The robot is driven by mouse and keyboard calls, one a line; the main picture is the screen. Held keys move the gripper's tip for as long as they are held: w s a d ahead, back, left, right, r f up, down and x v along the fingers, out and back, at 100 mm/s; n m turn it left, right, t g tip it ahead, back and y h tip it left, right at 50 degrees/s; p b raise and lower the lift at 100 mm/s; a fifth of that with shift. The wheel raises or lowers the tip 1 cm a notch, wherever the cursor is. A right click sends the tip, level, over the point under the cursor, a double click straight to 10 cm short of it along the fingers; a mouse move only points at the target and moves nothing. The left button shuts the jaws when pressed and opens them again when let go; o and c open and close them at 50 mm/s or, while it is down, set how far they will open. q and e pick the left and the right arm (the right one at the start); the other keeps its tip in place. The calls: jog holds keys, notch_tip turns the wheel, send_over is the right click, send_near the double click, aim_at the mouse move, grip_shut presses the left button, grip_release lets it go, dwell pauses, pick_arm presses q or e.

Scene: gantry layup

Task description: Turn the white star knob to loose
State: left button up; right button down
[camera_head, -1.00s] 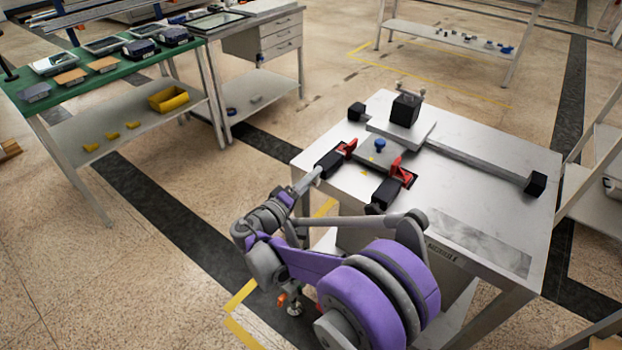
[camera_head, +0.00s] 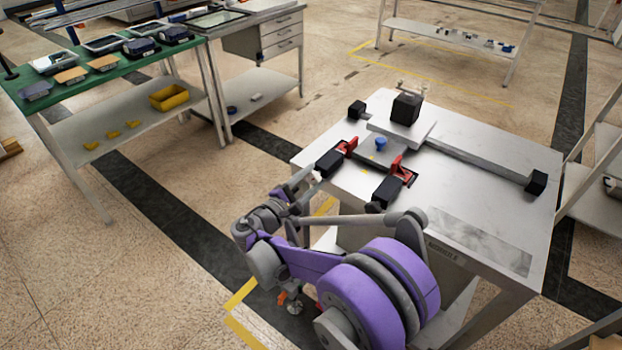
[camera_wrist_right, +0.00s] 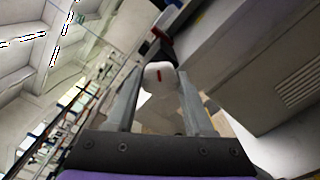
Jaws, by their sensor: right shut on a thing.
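The white star knob (camera_wrist_right: 158,73) shows between the finger ends in the right wrist view, a pale rounded thing with a red mark. In the head view a small white part of it (camera_head: 314,178) shows at the near left corner of the metal table, by a black clamp block. My right gripper (camera_wrist_right: 159,82) is shut on the knob, one finger on each side. In the head view my right gripper (camera_head: 303,180) reaches up to the table's left edge. The knob's far side and its stem are hidden. My left gripper is not in view.
The metal table (camera_head: 480,215) bears two black clamps with red levers (camera_head: 347,146), a blue knob (camera_head: 381,144), a black block on a plate (camera_head: 406,108) and a long rail. A green-topped bench (camera_head: 60,95) stands at left. Open floor lies between.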

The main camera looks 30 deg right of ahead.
jog(key=n, duration=0.4)
jog(key=shift+n, duration=0.3)
jog(key=shift+s+n, duration=0.1)
jog(key=shift+n, duration=1.9)
jog(key=shift+c, duration=1.4)
grip_release()
jog(key=v, duration=1)
jog(key=shift+s+a, duration=0.15)
jog(key=shift+a, duration=0.15)
